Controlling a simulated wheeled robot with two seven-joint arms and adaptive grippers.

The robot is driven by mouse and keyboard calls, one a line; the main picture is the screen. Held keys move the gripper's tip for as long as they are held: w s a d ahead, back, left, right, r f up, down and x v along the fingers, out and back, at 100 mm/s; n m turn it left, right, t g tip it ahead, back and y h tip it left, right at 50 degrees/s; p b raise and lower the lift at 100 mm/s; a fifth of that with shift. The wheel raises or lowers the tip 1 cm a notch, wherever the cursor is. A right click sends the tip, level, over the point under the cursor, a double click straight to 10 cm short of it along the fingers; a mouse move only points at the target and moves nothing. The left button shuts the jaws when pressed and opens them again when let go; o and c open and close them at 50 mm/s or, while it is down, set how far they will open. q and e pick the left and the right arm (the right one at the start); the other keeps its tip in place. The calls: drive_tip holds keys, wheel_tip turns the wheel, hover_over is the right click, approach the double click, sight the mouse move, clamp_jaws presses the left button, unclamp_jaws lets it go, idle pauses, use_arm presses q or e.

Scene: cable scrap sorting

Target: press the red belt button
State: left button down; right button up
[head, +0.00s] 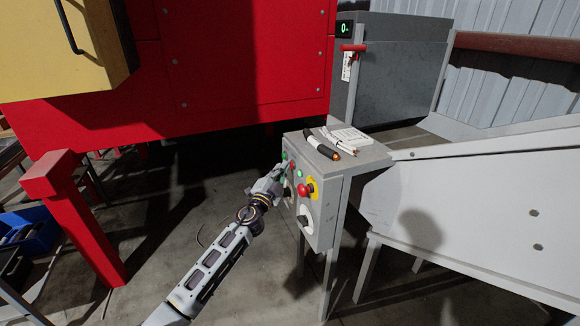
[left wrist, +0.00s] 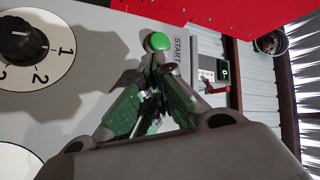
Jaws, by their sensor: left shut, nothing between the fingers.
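A larger red mushroom knob (head: 305,189) sits on a yellow plate lower right. My left gripper (head: 280,171) is shut and empty, its tips at the panel just left of the small red button; I cannot tell whether they touch anything. In the left wrist view the closed fingertips (left wrist: 158,62) point at the panel just below a green button (left wrist: 157,41) marked START. No red button shows there; the fingers hide part of the panel.
A white-dialled knob (left wrist: 22,42) is beside the fingers. A marker-like tool (head: 322,147) and a white pad (head: 347,139) lie on the box top. A red machine (head: 240,60) stands behind, a grey chute (head: 480,205) to the right. Floor left of the box is open.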

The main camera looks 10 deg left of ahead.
use_arm(q)
drive_tip(key=shift+w+d, duration=0.1)
drive_tip(key=shift+d, duration=0.05)
drive_tip(key=shift+a, duration=0.2)
idle(0.6)
drive_tip(key=shift+s+a, duration=0.5)
drive_tip(key=shift+a, duration=0.1)
drive_tip(key=shift+s+a, duration=0.7)
drive_tip(key=shift+a, duration=0.35)
drive_tip(key=shift+s+a, duration=0.7)
drive_tip(key=shift+a, duration=0.3)
